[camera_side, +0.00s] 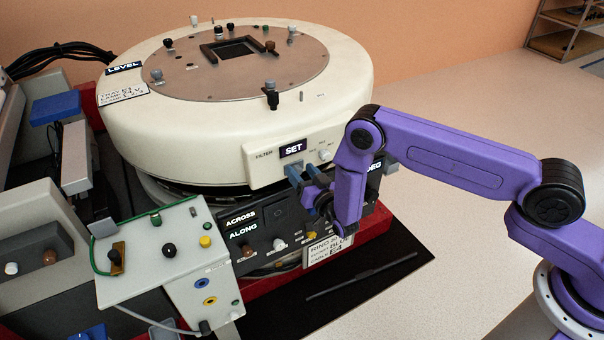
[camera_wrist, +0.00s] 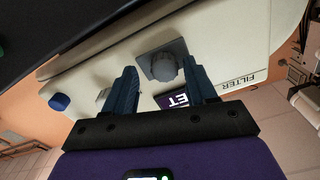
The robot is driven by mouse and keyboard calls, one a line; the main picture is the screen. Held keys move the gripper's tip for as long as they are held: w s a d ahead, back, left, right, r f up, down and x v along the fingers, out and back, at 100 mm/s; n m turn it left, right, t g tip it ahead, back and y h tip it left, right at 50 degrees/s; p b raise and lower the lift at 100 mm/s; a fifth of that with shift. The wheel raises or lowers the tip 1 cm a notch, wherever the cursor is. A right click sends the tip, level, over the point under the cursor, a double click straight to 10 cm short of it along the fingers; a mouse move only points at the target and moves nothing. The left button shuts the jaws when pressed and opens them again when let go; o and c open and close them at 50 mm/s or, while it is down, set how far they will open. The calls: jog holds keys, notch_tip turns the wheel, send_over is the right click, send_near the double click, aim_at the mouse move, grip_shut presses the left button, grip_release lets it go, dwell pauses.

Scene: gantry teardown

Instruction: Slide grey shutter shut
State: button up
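In the wrist view a grey square plate with a round grey knob (camera_wrist: 163,66), which looks like the grey shutter, sits on the cream housing's face near the FILTER and SET lettering. My gripper (camera_wrist: 160,70) has its two blue fingers apart, one on each side of the knob. A gap shows between each finger and the knob, and I cannot tell any contact. In the side view my gripper (camera_side: 300,170) is at the front of the round cream housing (camera_side: 210,147), just below the SET label (camera_side: 293,149). It hides the shutter there.
A black panel (camera_side: 262,224) marked ACROSS and ALONG stands just below my gripper. A grey-green control box (camera_side: 140,255) with knobs is to the left. A small knob (camera_side: 325,154) sits right of the SET label. The pale table at right is clear.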

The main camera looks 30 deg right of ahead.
jog(key=s, duration=1.7)
jog(key=shift+s, duration=0.2)
